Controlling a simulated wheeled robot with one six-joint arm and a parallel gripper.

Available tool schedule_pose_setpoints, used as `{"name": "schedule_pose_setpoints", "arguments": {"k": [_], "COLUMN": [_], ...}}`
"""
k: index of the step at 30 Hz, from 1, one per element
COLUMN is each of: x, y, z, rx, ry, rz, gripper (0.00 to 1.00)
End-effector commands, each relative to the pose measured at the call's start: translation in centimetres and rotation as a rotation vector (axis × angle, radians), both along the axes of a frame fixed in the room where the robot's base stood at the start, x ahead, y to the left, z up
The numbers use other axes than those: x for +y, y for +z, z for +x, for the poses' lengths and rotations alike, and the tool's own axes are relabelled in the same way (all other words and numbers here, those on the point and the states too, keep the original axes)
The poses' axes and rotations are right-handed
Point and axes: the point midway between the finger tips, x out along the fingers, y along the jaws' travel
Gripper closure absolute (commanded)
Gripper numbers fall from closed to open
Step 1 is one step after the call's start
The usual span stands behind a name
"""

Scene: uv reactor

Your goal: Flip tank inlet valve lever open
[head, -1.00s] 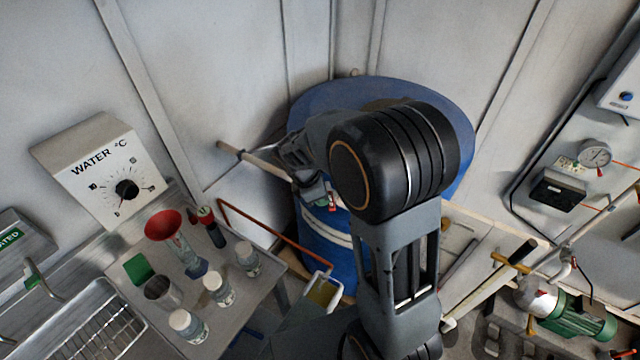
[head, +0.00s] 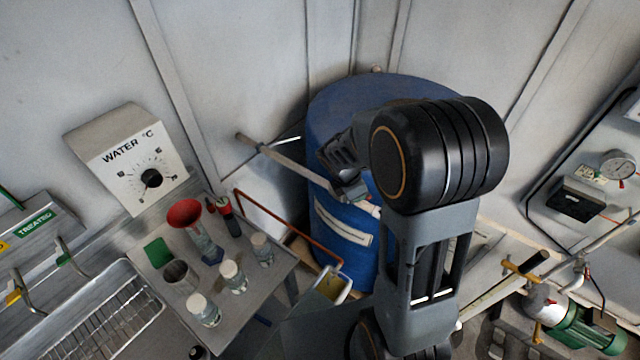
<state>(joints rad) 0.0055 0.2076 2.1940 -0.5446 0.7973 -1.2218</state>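The blue tank (head: 335,110) stands in the corner of the room, with a white band or label (head: 342,228) on its side. A pale pipe (head: 285,165) runs from the left wall side to the tank's side. My gripper (head: 352,192) is at the tank's side, at the right part of this pipe. My own black wrist joint and arm cover much of the tank. The gripper's fingers are small and partly hidden, so I cannot tell whether they are open or touching anything. I cannot make out the inlet valve lever; it may be behind my gripper.
On the left, a steel bench (head: 235,305) bears a red funnel (head: 184,213), several white-capped jars and a green block (head: 158,251). A water temperature dial (head: 151,178) stands behind it. A copper pipe (head: 290,232) runs below the pale pipe. A green pump (head: 575,330) is at right.

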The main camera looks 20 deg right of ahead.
Motion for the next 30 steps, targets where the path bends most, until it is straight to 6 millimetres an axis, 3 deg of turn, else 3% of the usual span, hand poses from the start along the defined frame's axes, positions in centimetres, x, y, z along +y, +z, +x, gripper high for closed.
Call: {"name": "schedule_pose_setpoints", "arguments": {"k": [24, 30], "x": [-0.5, 0.5], "y": [-0.2, -0.1], "z": [-0.1, -0.7], "rx": [0.010, 0.007], "ry": [-0.002, -0.002], "rz": [-0.001, -0.001], "gripper": [1.00, 1.00]}}
